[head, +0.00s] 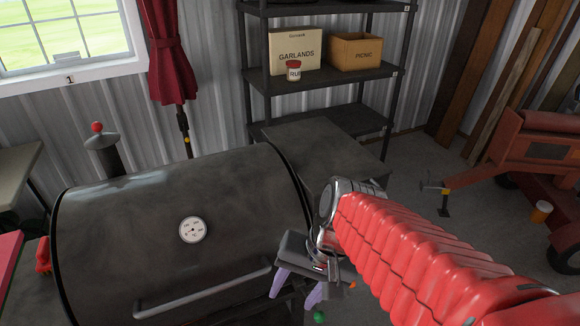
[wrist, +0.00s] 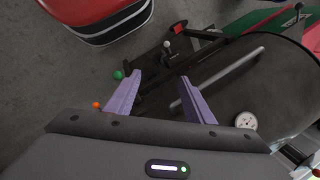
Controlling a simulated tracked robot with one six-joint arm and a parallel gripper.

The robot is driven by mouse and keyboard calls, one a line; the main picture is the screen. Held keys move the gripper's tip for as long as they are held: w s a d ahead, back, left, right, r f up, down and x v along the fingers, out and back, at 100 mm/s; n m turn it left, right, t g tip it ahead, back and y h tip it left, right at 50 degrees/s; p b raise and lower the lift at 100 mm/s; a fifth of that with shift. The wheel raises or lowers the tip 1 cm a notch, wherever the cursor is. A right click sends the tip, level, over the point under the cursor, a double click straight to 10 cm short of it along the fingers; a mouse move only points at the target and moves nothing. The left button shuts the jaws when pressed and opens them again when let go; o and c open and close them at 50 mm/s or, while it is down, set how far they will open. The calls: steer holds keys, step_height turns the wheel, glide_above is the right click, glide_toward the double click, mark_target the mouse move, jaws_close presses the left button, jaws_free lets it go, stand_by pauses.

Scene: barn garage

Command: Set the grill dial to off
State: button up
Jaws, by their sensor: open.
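The dark grill (head: 120,230) has a closed lid with a long handle (head: 205,291) and a round white gauge (head: 193,230). The gauge also shows in the wrist view (wrist: 246,121). I cannot make out a dial marked off in either view. The wrist view shows small knobs by the grill: white (wrist: 166,46), green (wrist: 118,75) and orange (wrist: 97,105). The green (head: 319,316) and orange (head: 352,285) knobs show low in the head view. My gripper (head: 290,302) is open and empty, beside the grill's front right. Its lilac fingers (wrist: 160,75) are apart, touching nothing I can see.
A dark side shelf (head: 320,150) adjoins the grill's right. Behind stands a black rack (head: 320,92) with two boxes and a jar. A red machine (head: 530,160) stands at right. A red-topped seat (wrist: 95,15) is near the grill. Bare floor lies between.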

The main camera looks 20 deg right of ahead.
step_height(320, 180, up, 8)
steer(key=w+n+t+h, duration=0.1)
steer(key=n+t+h, duration=0.2)
steer(key=n, duration=0.3)
steer(key=shift+f+n+t, duration=0.15)
steer(key=shift+n+t, duration=0.15)
steer(key=shift+n, duration=0.1)
